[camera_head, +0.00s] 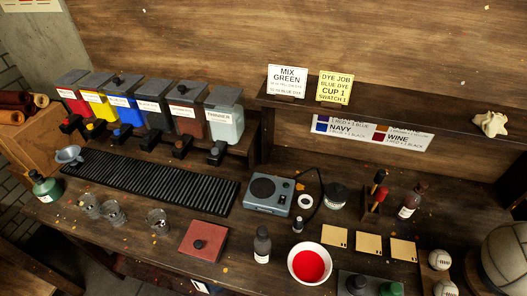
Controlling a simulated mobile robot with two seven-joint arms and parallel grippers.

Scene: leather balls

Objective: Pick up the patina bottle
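Several bottles stand on the workbench, and no label on them is readable enough to tell which one is the patina bottle. A green bottle with a pale label (45,187) stands upright at the far left. A dark bottle with a white label (262,245) stands upright near the front, left of a bowl of red liquid (310,263). A brown bottle with a white label (412,201) stands upright at the right, beside a wooden tool holder (375,201). Neither of my grippers is in view.
Color dispensers (145,110) line the back left above a black ribbed mat (150,182). A grey scale (269,193), clear cups (158,220), a red box (204,240), tan cards (370,244) and pale balls (439,260) crowd the bench. Bare wood shows around the cups.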

